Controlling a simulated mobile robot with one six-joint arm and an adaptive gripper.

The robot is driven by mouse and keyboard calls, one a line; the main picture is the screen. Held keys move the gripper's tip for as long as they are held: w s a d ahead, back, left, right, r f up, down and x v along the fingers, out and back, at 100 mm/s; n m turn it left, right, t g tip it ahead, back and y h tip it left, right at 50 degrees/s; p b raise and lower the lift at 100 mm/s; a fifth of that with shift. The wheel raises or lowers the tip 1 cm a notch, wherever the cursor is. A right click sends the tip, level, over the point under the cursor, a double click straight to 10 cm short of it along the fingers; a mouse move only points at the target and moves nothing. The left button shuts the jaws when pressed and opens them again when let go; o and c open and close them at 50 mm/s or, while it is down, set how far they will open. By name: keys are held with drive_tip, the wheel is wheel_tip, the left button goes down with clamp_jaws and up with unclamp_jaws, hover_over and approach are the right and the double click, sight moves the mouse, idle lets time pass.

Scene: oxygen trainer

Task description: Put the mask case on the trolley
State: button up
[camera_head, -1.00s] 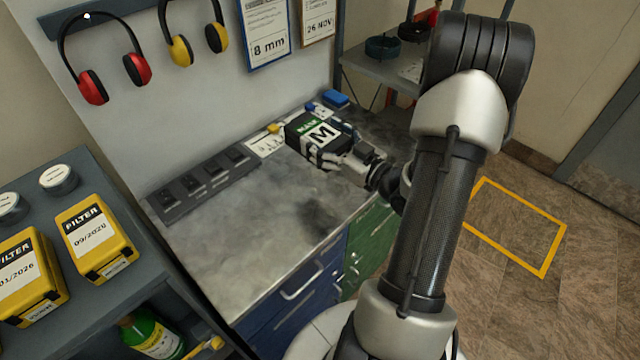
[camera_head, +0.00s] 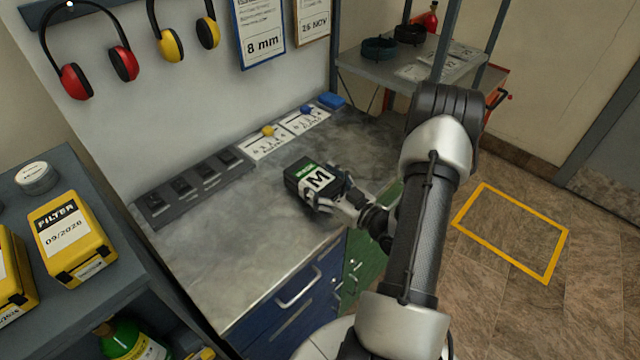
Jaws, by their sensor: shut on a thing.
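The mask case (camera_head: 303,172) is a black box with a green strip and a white label marked "M". My gripper (camera_head: 332,190) is shut on its right side. The case is over the metal workbench (camera_head: 220,245), near its right front part. I cannot tell how much gap is under it. A red-orange piece with a dark handle (camera_head: 497,97) shows behind the shelf rack at the upper right. It is mostly hidden, and I cannot tell whether it is the trolley.
Instruction sheets (camera_head: 303,121) and a dark slotted strip (camera_head: 190,186) lie along the bench's wall side. A shelf with yellow filter boxes (camera_head: 72,238) stands at left. The yellow floor outline (camera_head: 512,232) at right is empty.

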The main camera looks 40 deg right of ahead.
drive_tip(key=shift+r, duration=0.15)
drive_tip(key=o, duration=1)
drive_tip(key=shift+f, duration=0.25)
drive_tip(key=o, duration=0.4)
drive_tip(key=shift+o, duration=0.2)
drive_tip(key=shift+r, duration=0.15)
